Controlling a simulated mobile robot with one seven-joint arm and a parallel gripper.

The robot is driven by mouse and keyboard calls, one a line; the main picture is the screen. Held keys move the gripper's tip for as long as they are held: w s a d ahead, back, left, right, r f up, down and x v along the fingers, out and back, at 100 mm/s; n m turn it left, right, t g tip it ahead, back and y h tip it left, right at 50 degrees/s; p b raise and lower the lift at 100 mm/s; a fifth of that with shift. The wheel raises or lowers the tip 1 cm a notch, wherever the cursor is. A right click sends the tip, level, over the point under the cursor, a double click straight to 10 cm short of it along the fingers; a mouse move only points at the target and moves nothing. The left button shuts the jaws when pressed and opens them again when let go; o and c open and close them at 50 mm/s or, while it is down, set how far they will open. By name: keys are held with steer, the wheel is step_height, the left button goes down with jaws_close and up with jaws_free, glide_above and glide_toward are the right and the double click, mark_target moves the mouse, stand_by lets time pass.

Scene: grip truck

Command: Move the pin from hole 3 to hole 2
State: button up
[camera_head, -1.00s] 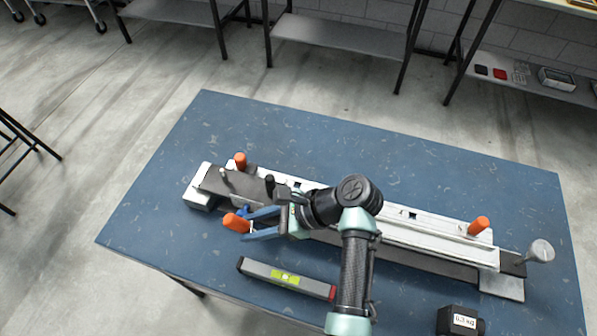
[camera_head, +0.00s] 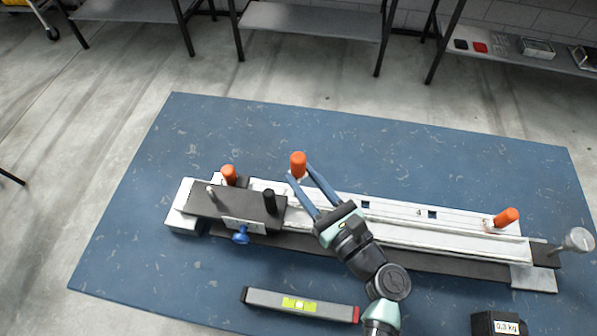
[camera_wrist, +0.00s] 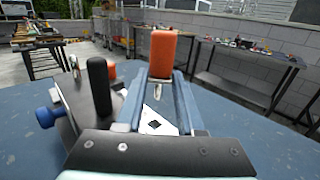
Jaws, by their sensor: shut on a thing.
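The orange-handled pin (camera_head: 298,164) is held between the fingertips of my gripper (camera_head: 304,176), above the white rail (camera_head: 398,232). In the wrist view the pin (camera_wrist: 164,54) stands upright between the blue fingers, and its lower end is partly hidden. Square holes show in the rail, two of them (camera_head: 365,204) (camera_head: 432,214) to the right of my gripper. No hole numbers can be read. Two other orange pins stand at the rail's left part (camera_head: 229,175) and right end (camera_head: 507,217).
A dark carriage with a black knob (camera_head: 270,201) and a blue knob (camera_head: 241,236) sits on the left. A spirit level (camera_head: 300,304) and a black weight (camera_head: 496,323) lie in front. The blue tabletop (camera_head: 330,130) behind the rail is clear.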

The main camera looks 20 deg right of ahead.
steer(key=shift+f+b, duration=2.05)
steer(key=shift+s+a+f+b, duration=0.1)
steer(key=shift+s+f+b, duration=0.1)
steer(key=shift+f+b, duration=0.7)
steer(key=shift+s+a+f+b, duration=0.1)
steer(key=shift+s+f+b, duration=0.1)
steer(key=shift+f+b, duration=0.65)
steer(key=shift+f, duration=0.1)
steer(key=o, duration=1.1)
steer(key=shift+c, duration=0.2)
steer(key=shift+n+t, duration=0.3)
steer(key=s+d+r, duration=0.1)
steer(key=s, duration=0.2)
steer(key=s+d, duration=0.1)
steer(key=s, duration=0.3)
steer(key=s+d+r, duration=0.1)
steer(key=s, duration=0.3)
steer(key=shift+s+r, duration=0.25)
steer(key=shift+r, duration=0.05)
steer(key=shift+s+a+r+p, duration=0.1)
steer(key=shift+s+r+p, duration=0.2)
steer(key=shift+s, duration=0.1)
